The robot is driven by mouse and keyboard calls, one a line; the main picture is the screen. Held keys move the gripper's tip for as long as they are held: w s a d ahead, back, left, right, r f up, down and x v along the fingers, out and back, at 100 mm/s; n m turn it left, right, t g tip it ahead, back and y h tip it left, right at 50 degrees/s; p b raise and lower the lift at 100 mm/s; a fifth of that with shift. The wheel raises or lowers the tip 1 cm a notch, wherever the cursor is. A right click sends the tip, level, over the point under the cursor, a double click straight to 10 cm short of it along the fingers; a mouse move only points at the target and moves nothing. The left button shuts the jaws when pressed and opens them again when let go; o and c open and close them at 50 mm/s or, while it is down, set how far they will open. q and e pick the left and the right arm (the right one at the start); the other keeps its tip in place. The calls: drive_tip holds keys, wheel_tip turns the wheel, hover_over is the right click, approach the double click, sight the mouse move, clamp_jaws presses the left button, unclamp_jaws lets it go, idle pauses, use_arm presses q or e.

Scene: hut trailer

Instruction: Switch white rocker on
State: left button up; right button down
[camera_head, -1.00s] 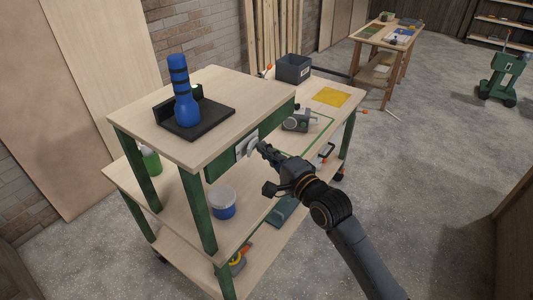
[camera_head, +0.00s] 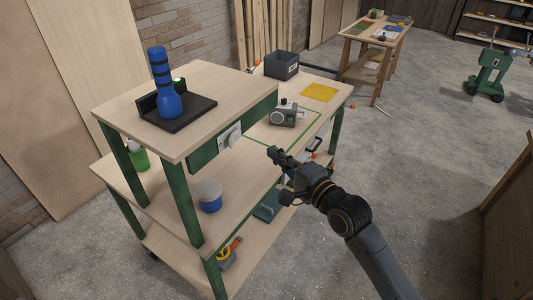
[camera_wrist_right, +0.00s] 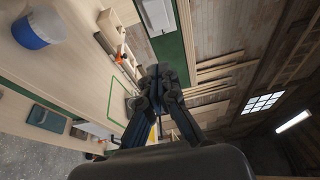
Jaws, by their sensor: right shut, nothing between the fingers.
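The white switch plate with the rocker (camera_head: 229,137) is on the green panel under the upper shelf of the workbench. It is too small in the head view to tell which way the rocker is tipped. Part of the white plate also shows at the top of the right wrist view (camera_wrist_right: 158,14). My right gripper (camera_head: 272,152) is shut and empty, to the right of the plate and apart from it. Its closed fingers also show in the wrist view (camera_wrist_right: 157,75). My left gripper is not in view.
The upper shelf (camera_head: 225,90) carries a blue bottle (camera_head: 165,90) on a black stand. A grey device (camera_head: 285,116), a dark bin (camera_head: 282,65) and a yellow sheet (camera_head: 318,92) are on the worktop. A blue-and-white tub (camera_head: 208,195) stands below the panel. Open floor lies right.

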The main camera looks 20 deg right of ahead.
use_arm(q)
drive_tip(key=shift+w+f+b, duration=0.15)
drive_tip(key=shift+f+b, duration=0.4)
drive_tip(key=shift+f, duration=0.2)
use_arm(e)
drive_tip(key=s+d, duration=0.1)
drive_tip(key=s, duration=0.1)
drive_tip(key=s+d, duration=0.2)
drive_tip(key=shift+d+r, duration=0.1)
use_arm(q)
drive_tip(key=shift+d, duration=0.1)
use_arm(e)
drive_tip(key=shift+s, duration=0.1)
drive_tip(key=shift+d, duration=0.1)
